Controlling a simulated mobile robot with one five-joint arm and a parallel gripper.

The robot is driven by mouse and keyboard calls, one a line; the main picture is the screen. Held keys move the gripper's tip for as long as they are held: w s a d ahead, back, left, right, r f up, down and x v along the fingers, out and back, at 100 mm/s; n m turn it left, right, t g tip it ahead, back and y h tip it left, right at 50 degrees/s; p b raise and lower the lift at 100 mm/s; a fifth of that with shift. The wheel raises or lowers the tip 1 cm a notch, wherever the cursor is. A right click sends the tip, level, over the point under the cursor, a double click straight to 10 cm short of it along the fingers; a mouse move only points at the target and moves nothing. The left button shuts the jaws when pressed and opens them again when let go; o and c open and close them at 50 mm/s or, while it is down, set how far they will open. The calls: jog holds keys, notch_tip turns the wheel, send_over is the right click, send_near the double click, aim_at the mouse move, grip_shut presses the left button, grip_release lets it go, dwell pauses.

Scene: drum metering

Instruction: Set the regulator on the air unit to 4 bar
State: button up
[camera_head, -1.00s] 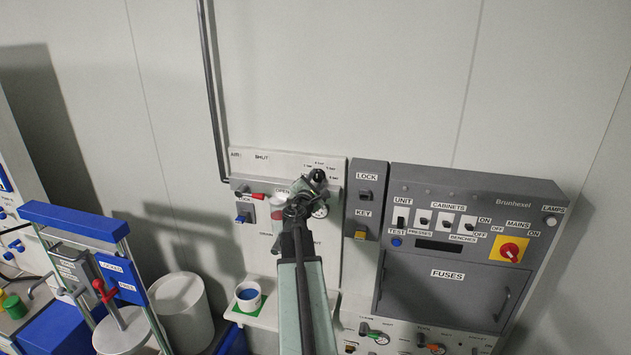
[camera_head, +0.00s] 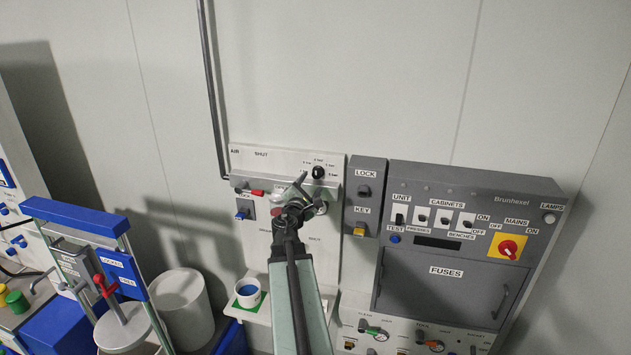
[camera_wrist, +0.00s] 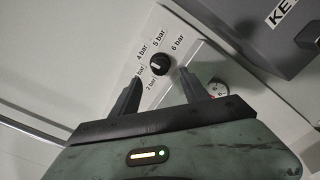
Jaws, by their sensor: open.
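The regulator knob (camera_head: 319,172) is small, round and black. It sits at the upper right of the white air unit panel (camera_head: 243,162). In the wrist view the knob (camera_wrist: 159,64) is ringed by bar labels, with 4, 5 and 6 bar readable. A pale mark shows on it, but I cannot tell which label it points to. My gripper (camera_wrist: 159,80) is open and empty, its fingers apart either side of the knob in the picture, tips short of it. In the head view my gripper (camera_head: 301,184) is just below and left of the knob.
A grey lock and key box (camera_head: 366,195) and a large grey fuse cabinet (camera_head: 450,285) stand right of the panel. A white cup (camera_head: 247,293) sits below. The wall above is clear.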

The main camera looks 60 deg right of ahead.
jog(key=shift+v, duration=0.75)
